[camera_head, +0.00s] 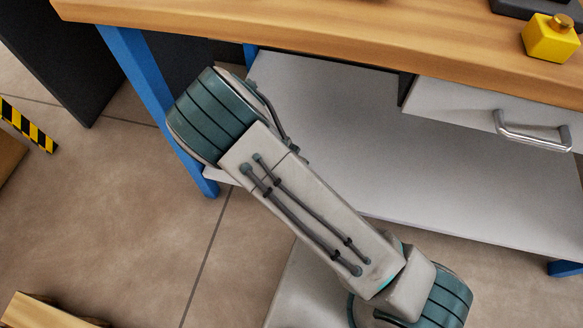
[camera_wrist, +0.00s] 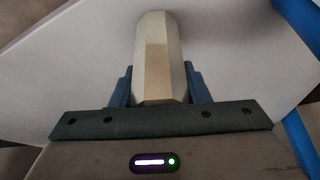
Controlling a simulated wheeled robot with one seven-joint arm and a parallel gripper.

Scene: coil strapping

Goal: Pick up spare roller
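A pale beige, faceted roller (camera_wrist: 153,55) shows in the wrist view, pointing away from my palm. My gripper (camera_wrist: 160,82) has one blue finger on each side of it. Both fingers lie close against its sides with no visible gap, so it looks shut on the roller. The roller's near end meets the dark crossbar of my gripper. Behind it is a white surface; I cannot tell whether the roller touches it. In the head view my arm crosses the middle, and neither gripper nor roller shows.
A wooden-topped workbench (camera_head: 330,36) with blue legs (camera_head: 147,85) has a white lower shelf (camera_head: 330,100) and a drawer (camera_head: 460,110) at right. A yellow object (camera_head: 550,40) stands on top. Striped tape (camera_head: 28,125) is at left. The brown floor at left has free room.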

